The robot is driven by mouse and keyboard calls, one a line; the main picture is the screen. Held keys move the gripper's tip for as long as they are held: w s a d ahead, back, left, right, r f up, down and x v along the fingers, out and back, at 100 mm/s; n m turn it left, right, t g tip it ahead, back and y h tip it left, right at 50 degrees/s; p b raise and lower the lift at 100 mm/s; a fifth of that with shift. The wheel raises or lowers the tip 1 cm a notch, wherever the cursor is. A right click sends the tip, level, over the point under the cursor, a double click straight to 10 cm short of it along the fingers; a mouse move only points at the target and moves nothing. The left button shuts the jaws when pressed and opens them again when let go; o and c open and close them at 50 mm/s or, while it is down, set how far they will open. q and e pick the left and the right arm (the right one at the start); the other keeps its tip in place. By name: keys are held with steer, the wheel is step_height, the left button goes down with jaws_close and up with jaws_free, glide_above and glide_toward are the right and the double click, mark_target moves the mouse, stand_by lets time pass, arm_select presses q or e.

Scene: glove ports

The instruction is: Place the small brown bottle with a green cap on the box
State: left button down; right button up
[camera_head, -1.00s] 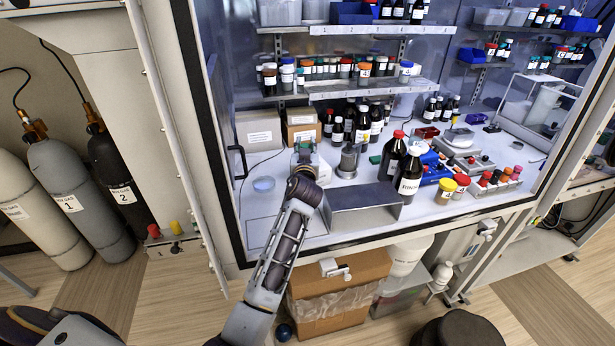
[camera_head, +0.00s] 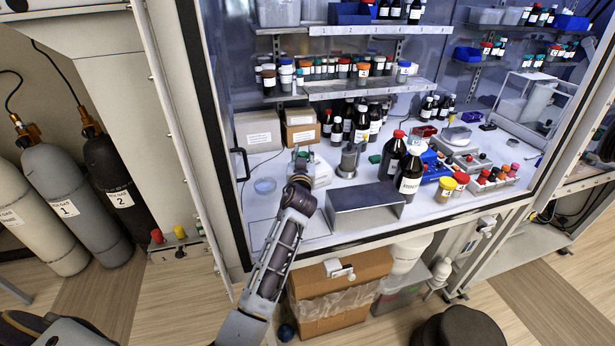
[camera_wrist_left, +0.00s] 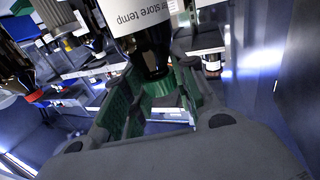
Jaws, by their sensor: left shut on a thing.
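My left gripper (camera_head: 302,154) is over the bench inside the cabinet, in front of a small brown cardboard box (camera_head: 301,132) with a white label. In the left wrist view its green-padded fingers (camera_wrist_left: 157,100) are closed around the neck and cap end of a dark brown bottle (camera_wrist_left: 152,58). The bottle has a white label that reads upside down there. Its cap is green and hard to tell apart from the pads. In the head view the held bottle is mostly hidden by the gripper. A larger pale box (camera_head: 258,136) stands left of the brown one. My right gripper is out of view.
Brown bottles (camera_head: 361,125) stand right of the brown box. A metal stand (camera_head: 364,207), a steel beaker (camera_head: 348,160) and large bottles (camera_head: 409,172) are further right. Shelves (camera_head: 370,88) hang above.

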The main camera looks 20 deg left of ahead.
arm_select(q)
steer(key=shift+f, duration=2.1)
steer(key=shift+f+b, duration=0.35)
steer(key=shift+f, duration=1.55)
steer(key=shift+f, duration=0.15)
steer(key=c, duration=1.1)
jaws_free()
steer(key=shift+c, duration=0.2)
steer(key=shift+r, duration=0.2)
